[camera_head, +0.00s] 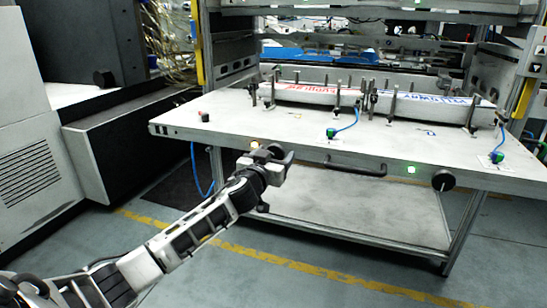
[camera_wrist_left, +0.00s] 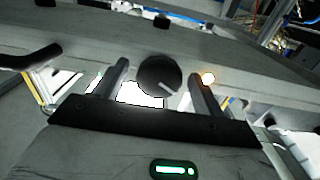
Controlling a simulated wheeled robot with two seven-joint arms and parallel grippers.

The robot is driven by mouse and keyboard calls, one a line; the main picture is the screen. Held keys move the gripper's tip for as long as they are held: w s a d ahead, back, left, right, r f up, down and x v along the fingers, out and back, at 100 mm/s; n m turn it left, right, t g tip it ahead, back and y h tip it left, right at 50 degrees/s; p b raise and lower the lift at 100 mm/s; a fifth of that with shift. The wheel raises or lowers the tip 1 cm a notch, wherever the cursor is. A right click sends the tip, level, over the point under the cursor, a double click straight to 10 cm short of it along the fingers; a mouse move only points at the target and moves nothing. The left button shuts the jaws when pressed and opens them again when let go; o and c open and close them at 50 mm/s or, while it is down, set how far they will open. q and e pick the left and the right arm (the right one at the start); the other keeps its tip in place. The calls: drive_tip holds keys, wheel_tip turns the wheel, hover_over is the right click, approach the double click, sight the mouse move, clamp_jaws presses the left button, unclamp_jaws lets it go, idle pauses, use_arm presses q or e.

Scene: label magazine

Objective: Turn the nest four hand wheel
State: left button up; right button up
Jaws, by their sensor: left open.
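A round black hand wheel (camera_wrist_left: 158,75) with a pale mark on its face sits on the table's front edge, beside a lit amber lamp (camera_wrist_left: 208,78). In the left wrist view it shows between the two fingers of my open left gripper; I cannot tell if they touch it. In the head view my left gripper (camera_head: 280,160) is at the front edge and mostly hides this wheel, with the amber lamp (camera_head: 254,144) just left. A second black hand wheel (camera_head: 443,180) is at the right, beside a green lamp (camera_head: 411,170). No readable number shows which is nest four. My right gripper is not in view.
A dark bar handle (camera_head: 356,170) juts from the front edge between the wheels. The white tabletop (camera_head: 240,118) carries posts, a long lettered block (camera_head: 385,104) and green fittings with blue hoses. A dark cabinet (camera_head: 120,140) stands left. The floor in front is clear.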

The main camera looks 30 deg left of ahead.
use_arm(q)
drive_tip(key=c, duration=1)
drive_tip(key=shift+o, duration=0.2)
